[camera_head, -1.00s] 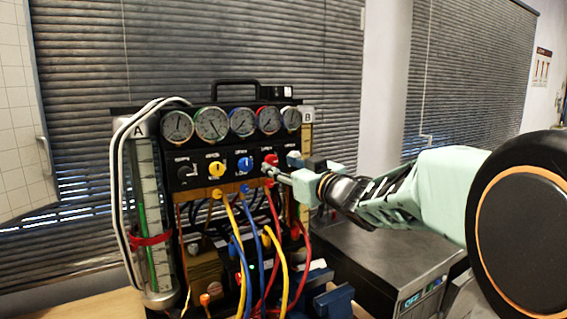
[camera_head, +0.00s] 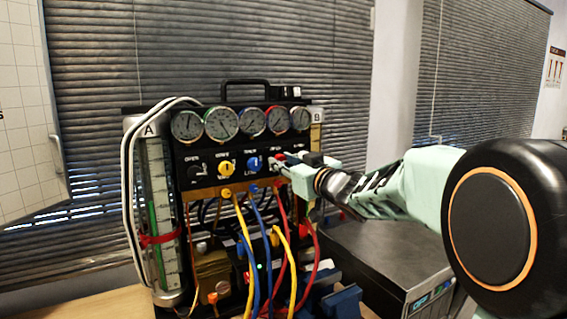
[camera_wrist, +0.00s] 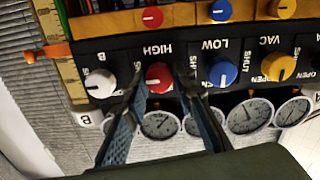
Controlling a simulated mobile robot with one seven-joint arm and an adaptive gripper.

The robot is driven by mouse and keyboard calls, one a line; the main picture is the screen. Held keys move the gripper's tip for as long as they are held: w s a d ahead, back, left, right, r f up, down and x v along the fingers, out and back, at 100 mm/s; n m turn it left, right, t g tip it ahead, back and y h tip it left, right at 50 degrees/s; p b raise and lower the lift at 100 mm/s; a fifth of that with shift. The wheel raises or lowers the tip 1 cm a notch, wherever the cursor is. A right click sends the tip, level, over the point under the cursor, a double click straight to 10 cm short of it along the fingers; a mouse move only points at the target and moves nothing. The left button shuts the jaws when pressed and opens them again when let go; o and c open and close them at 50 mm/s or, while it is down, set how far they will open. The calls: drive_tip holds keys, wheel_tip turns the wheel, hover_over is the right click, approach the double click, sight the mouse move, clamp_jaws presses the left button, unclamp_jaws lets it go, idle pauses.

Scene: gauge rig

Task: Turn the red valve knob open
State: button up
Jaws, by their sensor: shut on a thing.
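The red valve knob (camera_wrist: 159,77) is in the middle of the wrist view, on the black panel under the label HIGH. My gripper (camera_wrist: 160,82) has one finger on each side of the knob and is shut on it. In the head view my gripper (camera_head: 283,166) reaches the panel's right part from the right. Its fingers hide most of the red knob (camera_head: 280,157) there; only a little red shows. The knob's pointer direction is hard to read.
A blue knob (camera_wrist: 222,72), a yellow knob (camera_wrist: 279,67) and a white knob (camera_wrist: 100,82) sit close by on the panel. Several gauges (camera_head: 222,123) line the top. Colored hoses (camera_head: 268,240) hang below. A dark box (camera_head: 390,265) stands at the right.

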drive_tip(key=shift+f+n, duration=0.1)
drive_tip(key=shift+n, duration=0.3)
clamp_jaws()
drive_tip(key=shift+n+b, duration=4.7)
drive_tip(key=shift+n, duration=3.8)
drive_tip(key=o, duration=1.1)
unclamp_jaws()
drive_tip(key=shift+s, duration=0.1)
